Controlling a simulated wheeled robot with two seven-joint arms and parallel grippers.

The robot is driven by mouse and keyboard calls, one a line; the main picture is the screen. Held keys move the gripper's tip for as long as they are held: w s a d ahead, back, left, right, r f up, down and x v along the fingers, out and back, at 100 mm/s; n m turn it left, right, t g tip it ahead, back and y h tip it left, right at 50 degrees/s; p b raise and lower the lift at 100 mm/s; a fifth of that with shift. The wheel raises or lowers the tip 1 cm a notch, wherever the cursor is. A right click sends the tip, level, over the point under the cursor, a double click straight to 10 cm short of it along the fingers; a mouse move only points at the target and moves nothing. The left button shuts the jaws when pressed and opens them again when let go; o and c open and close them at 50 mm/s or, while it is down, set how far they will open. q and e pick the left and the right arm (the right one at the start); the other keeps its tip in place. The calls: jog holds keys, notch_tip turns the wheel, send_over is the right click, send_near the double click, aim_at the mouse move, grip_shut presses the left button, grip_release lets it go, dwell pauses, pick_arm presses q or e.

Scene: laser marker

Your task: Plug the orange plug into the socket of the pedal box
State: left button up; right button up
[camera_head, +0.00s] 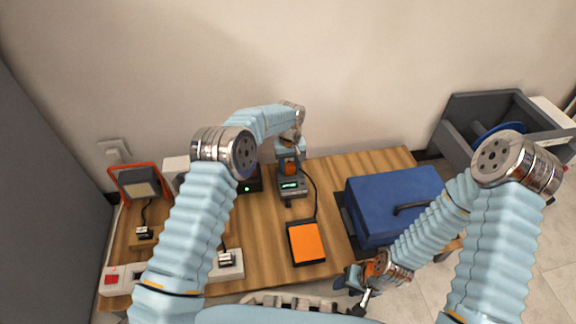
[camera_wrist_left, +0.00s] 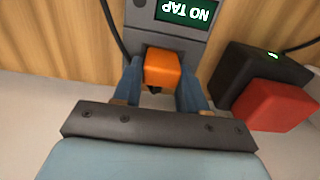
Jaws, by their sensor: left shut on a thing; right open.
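The grey pedal box (camera_head: 292,190) with a lit green display stands on the wooden table. It also shows in the left wrist view (camera_wrist_left: 190,42), where the display reads "NO TAP" upside down. My left gripper (camera_head: 290,160) is shut on the orange plug (camera_head: 290,169), at the wall-side end of the box. In the left wrist view the plug (camera_wrist_left: 162,68) sits between both blue fingers, right at the box's end face. The socket is hidden, so I cannot tell how deep the plug sits. My right gripper (camera_head: 360,283) is open and empty near the table's front edge.
An orange foot pedal (camera_head: 306,242) lies in front of the box, joined by a black cable. A blue case (camera_head: 393,202) stands to the right. A black box with a red part (camera_wrist_left: 275,105) is close beside the left gripper. A power strip (camera_head: 228,264) lies at front left.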

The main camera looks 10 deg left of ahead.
pick_arm(q)
jog(key=o, duration=1.2)
